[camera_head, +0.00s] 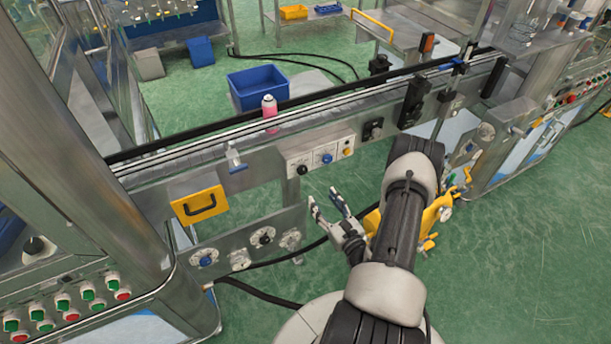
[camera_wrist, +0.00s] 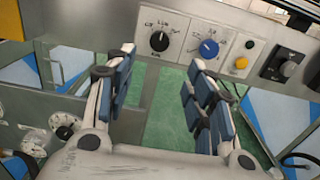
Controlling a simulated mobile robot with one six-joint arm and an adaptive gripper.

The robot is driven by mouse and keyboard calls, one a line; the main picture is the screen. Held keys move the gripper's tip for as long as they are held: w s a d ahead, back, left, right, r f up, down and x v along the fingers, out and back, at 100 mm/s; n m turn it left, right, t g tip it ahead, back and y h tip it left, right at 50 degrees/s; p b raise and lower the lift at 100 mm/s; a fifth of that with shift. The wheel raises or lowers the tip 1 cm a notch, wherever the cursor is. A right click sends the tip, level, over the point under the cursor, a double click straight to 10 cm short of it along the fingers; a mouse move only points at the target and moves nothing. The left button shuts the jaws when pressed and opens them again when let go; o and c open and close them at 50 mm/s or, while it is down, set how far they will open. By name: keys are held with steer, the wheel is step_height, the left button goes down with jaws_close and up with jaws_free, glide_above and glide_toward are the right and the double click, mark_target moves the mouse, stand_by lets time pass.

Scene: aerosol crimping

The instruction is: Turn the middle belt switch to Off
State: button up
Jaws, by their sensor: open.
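A pale control panel (camera_head: 316,160) sits on the front side of the conveyor. It carries a black rotary knob (camera_head: 302,170), a blue rotary knob (camera_head: 326,158) and a yellow button (camera_head: 347,151). In the wrist view the black knob (camera_wrist: 159,41) has a white pointer mark. The blue knob (camera_wrist: 208,48) is to its right and the yellow button (camera_wrist: 241,63) further right. The labels are too small to read, so I cannot tell which knob is the middle belt switch. My gripper (camera_head: 323,196) is open and empty, below and in front of the panel, touching neither knob.
A black switch (camera_wrist: 288,66) is mounted right of the panel. A yellow handled plate (camera_head: 200,204) and lower dials (camera_head: 262,237) are on the machine front. A pink bottle (camera_head: 269,107) stands on the conveyor (camera_head: 225,146). A blue bin (camera_head: 256,84) is behind it.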

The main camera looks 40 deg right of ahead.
mark_target(304, 171)
steer(key=b+x, duration=0.2)
steer(key=x, duration=1)
steer(key=shift+w+r, duration=0.1)
steer(key=shift+w, duration=0.25)
steer(key=shift+c, duration=0.5)
steer(key=c, duration=1)
